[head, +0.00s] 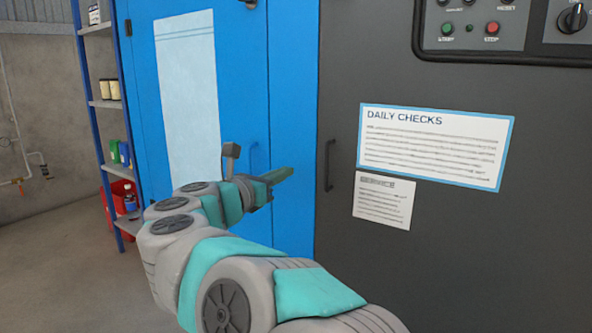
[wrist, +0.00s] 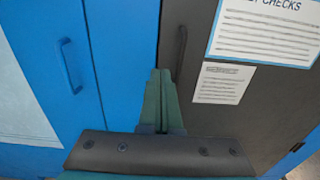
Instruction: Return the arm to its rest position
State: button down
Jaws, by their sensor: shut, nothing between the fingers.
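My arm reaches forward from the lower right of the head view. My gripper (head: 284,174) is at its end, in front of the blue cabinet (head: 285,110) and close in the picture to the dark handle (head: 329,165) of the grey cabinet (head: 440,250). In the wrist view the green fingers of my gripper (wrist: 160,75) are together with nothing between them. They point toward the seam between the blue and grey doors, just below and left of the dark handle (wrist: 181,50). I cannot tell whether the fingertips touch anything.
A blue door handle (wrist: 71,66) is left of the fingers. Daily-checks sheets (head: 435,145) and a control panel (head: 500,28) are on the grey front. A shelf (head: 118,170) with bottles and a red bin (head: 112,210) stand at left. The floor (head: 60,270) at lower left is clear.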

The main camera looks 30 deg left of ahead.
jog(key=w+d+r+n+g+y+p, duration=0.15)
jog(key=w+r+n+y, duration=0.25)
jog(key=r+n+y, duration=0.8)
jog(key=s+d+f+n+g+h+p, duration=0.1)
jog(key=s+d+f+n+g+h, duration=0.1)
jog(key=s+d+f+n+g, duration=0.45)
jog(key=s+d+f+n+g+h+p, duration=0.1)
jog(key=s+d+f+n+h, duration=0.15)
jog(key=d+f+n, duration=0.8)
jog(key=s+d+f+n+g+h+p, duration=0.2)
jog(key=s+d+f+n+g, duration=0.25)
jog(key=d+f, duration=0.8)
jog(key=s+d+f+n+g+h, duration=0.1)
jog(key=s+d+f+g+h, duration=0.1)
jog(key=s+d, duration=0.8)
jog(key=s+d+f+n+g+h, duration=0.1)
jog(key=s+d+f+g+h, duration=0.2)
jog(key=s+d, duration=0.8)
jog(key=shift+s+d+f+n+g+p, duration=0.15)
jog(key=shift+d+n+g+p, duration=0.25)
jog(key=shift+d+g, duration=0.35)
